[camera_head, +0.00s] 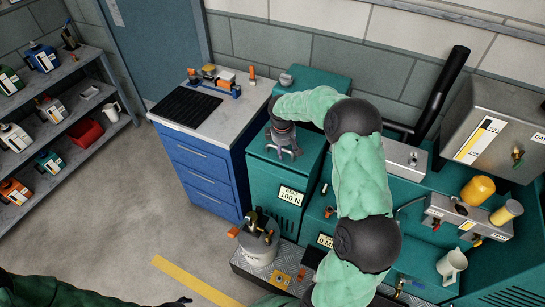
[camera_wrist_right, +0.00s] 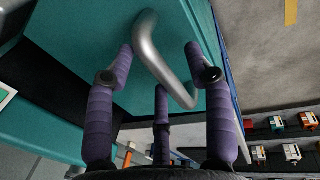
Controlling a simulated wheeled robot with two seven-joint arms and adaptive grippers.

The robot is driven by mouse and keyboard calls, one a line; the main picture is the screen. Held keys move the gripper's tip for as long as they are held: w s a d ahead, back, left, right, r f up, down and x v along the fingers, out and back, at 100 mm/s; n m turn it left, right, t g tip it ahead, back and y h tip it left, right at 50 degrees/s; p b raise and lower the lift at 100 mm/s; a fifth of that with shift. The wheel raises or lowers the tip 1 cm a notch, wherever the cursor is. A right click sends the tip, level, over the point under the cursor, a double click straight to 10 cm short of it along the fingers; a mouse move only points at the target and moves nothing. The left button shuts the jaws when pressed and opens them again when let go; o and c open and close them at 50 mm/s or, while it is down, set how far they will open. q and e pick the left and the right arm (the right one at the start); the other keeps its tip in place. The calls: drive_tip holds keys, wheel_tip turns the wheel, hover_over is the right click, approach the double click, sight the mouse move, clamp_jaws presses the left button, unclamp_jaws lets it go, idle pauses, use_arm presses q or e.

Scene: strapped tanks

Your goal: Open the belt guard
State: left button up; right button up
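The belt guard appears to be the teal box (camera_head: 262,168) with a "100 N" label on its front, in the middle of the head view. A bent silver bar handle (camera_wrist_right: 165,60) stands on a teal surface in the right wrist view. My right gripper (camera_head: 284,148) is at the top of the teal box. Its purple fingers (camera_wrist_right: 160,72) are spread on both sides of the handle, with gaps visible, so it looks open. The gripper hides the handle in the head view. My left gripper (camera_head: 178,302) only just shows at the bottom edge, and its fingers are unclear.
A blue drawer cabinet (camera_head: 205,170) with a worktop stands left of the teal box. A grey canister (camera_head: 258,245) stands in front of it. A metal panel (camera_head: 455,212) with yellow parts and a mug (camera_head: 451,266) are at right. Shelves (camera_head: 60,130) stand far left; the floor between is open.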

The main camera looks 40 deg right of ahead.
wheel_tip(320, 180, up, 10)
drive_tip(key=a+p, duration=0.2)
drive_tip(key=a+f+y, duration=0.1)
drive_tip(key=a+f, duration=0.5)
drive_tip(key=f, duration=0.1)
drive_tip(key=shift+s+f+y, duration=0.3)
drive_tip(key=shift+f, duration=0.1)
drive_tip(key=shift+c, duration=0.3)
